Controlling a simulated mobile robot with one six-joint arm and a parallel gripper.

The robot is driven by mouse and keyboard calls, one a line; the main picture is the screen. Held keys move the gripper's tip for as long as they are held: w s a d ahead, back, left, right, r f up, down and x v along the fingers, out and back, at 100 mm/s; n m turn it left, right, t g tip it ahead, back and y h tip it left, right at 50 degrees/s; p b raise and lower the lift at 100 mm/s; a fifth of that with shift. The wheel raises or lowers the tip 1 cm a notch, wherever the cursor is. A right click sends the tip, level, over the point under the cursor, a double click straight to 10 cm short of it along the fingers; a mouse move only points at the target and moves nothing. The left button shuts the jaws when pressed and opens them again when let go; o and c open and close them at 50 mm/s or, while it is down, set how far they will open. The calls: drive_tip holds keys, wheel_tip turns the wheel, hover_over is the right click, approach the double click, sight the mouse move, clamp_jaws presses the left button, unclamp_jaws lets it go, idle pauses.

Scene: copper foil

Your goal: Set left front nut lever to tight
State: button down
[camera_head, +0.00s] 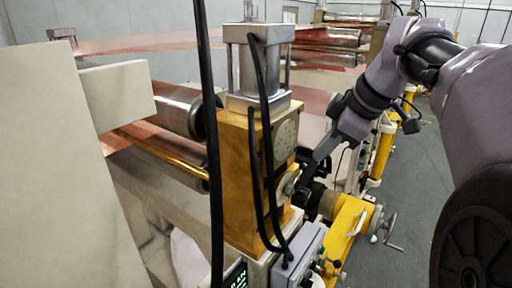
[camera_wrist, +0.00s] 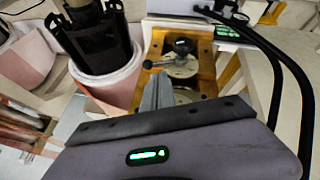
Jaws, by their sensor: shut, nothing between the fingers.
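The nut lever shows in the wrist view as a dark rod with a black knob (camera_wrist: 148,64) at its left end and a dark hub (camera_wrist: 183,47) over a round metal plate (camera_wrist: 181,66). In the head view a round metal nut part (camera_head: 287,184) sits on the side of the yellow block (camera_head: 238,190); the lever itself is hard to make out there. My gripper (camera_head: 298,188) is shut, with its fingertips beside this part. In the wrist view the shut fingers (camera_wrist: 159,82) point at the plate, just below the lever. I cannot tell whether they touch.
A metal cylinder (camera_head: 252,62) stands on the block, with black hoses (camera_head: 268,110) hanging down its front. A grey control box (camera_head: 300,262) and a yellow beam with a handwheel (camera_head: 388,226) lie below. Grey floor (camera_head: 420,180) is clear at right.

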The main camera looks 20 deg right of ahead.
sight(304, 169)
drive_tip(key=shift+w+f, duration=1.15)
drive_tip(key=shift+f, duration=0.25)
drive_tip(key=shift+w+f, duration=1.1)
drive_tip(key=shift+f, duration=0.25)
drive_tip(key=shift+s, duration=0.1)
